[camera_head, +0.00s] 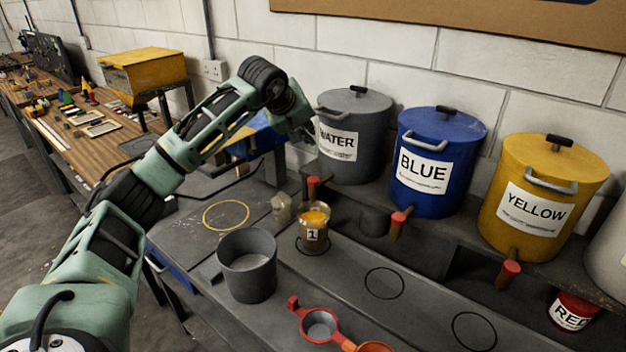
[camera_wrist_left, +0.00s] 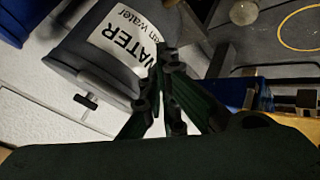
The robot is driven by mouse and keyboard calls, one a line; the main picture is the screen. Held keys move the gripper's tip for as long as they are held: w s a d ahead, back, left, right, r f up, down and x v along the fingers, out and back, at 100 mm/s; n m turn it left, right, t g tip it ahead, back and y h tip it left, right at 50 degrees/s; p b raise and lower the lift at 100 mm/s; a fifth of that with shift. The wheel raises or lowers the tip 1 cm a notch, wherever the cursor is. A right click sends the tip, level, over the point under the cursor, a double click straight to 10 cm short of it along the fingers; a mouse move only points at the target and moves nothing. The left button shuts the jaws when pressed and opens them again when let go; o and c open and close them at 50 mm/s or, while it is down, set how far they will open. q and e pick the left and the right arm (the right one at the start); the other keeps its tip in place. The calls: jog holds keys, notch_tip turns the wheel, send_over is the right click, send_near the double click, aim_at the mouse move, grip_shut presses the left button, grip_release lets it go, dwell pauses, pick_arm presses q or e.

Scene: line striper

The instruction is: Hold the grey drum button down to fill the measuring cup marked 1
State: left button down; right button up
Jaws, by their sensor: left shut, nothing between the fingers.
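The grey drum (camera_head: 371,107), labelled WATER, stands at the back against the wall. It also shows tilted in the left wrist view (camera_wrist_left: 90,66). A red-tipped tap (camera_head: 313,184) sticks out below it; I cannot tell whether this is its button. The measuring cup marked 1 (camera_head: 313,234) holds something orange and stands on the bench in front of the drum. My left gripper (camera_head: 306,134) is shut and empty beside the drum's left side, above the red tip and the cup. Its closed fingers show in the left wrist view (camera_wrist_left: 165,65). My right gripper is not in view.
A blue drum (camera_head: 435,190) and a yellow drum (camera_head: 545,175) stand to the right, each with a red-tipped tap below. A dark grey bucket (camera_head: 248,270) and a red scoop (camera_head: 306,312) are on the front bench. Two marked circles right of the cup are empty.

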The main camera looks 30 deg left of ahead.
pick_arm(q)
jog(key=shift+f, duration=0.15)
jog(key=b, duration=0.6)
send_over(313, 181)
jog(key=w+a, duration=0.1)
jog(key=a, duration=0.1)
notch_tip(313, 181, down, 8)
jog(key=shift+a+f+b, duration=0.2)
jog(key=shift+f+b, duration=0.05)
jog(key=shift+b, duration=0.15)
dwell(0.5)
jog(key=shift+f, duration=0.4)
jog(key=shift+f+b, duration=0.45)
jog(key=shift+f, duration=0.1)
dwell(0.4)
dwell(2.9)
jog(key=shift+r+p, duration=0.85)
jog(key=shift+r, duration=0.1)
jog(key=shift+r, duration=0.1)
